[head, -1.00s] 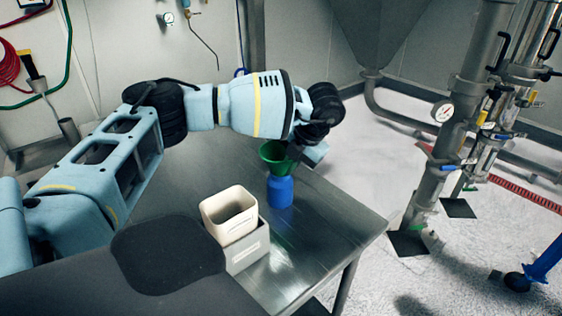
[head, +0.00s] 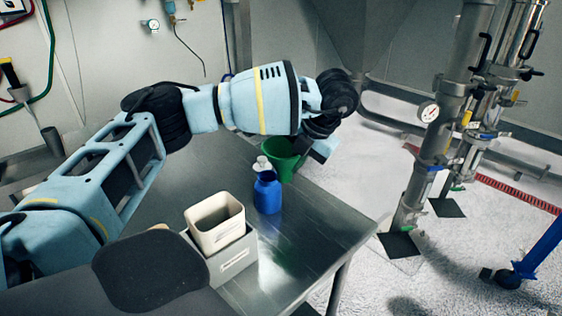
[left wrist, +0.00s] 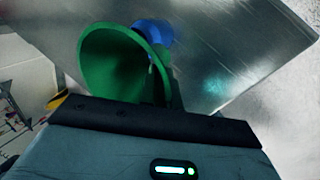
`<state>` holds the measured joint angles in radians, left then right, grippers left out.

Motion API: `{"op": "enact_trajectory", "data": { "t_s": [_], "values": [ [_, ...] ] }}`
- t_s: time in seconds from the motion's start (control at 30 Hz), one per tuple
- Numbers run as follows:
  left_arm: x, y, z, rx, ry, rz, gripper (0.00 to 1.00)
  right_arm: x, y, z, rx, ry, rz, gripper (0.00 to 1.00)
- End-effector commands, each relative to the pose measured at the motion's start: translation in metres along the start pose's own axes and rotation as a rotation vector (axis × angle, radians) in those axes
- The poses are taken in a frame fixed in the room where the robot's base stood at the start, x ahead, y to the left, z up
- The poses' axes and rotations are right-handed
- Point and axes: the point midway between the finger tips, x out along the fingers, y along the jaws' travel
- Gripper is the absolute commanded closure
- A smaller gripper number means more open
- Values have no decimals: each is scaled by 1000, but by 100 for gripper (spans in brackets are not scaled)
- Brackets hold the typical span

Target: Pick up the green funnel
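The green funnel (head: 281,158) is held by my left gripper (head: 303,153) above the metal table, beside and slightly behind the blue bottle (head: 268,194). The bottle stands upright and its white top (head: 262,164) shows uncovered. In the left wrist view the funnel (left wrist: 108,62) fills the area just ahead of the gripper, its wide mouth facing left. The blue bottle (left wrist: 155,31) shows partly behind it. The fingertips' grip on the funnel is mostly hidden. My right gripper is not in view.
A cream bin (head: 214,236) sits in a grey holder (head: 233,262) near the table's front. The metal table (head: 325,222) is bare to the right of the bottle. Steel pipes with a gauge (head: 428,112) stand on the floor at the right.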

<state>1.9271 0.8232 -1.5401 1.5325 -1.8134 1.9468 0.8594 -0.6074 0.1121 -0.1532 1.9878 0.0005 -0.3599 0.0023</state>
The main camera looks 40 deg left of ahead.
Motion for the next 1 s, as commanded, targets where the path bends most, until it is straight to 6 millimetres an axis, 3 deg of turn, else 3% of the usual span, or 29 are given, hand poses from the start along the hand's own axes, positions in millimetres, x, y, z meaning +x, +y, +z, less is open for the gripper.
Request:
{"op": "enact_trajectory", "data": {
  "t_s": [0.03, 0.2, 0.43, 0.63, 1.0],
  "values": [
    [-4, -14, 0, 7, 1, 0, 100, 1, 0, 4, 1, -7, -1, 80],
    [-23, -47, -1, 5, 1, 0, 100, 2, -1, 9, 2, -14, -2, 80],
    [-44, -80, -2, 1, -2, -1, 100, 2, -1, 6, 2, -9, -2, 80],
    [-52, -94, -2, 0, 0, 0, 100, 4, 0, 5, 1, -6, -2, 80],
    [-51, -99, -4, 21, -8, 0, 100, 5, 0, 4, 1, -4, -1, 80]
  ]
}}
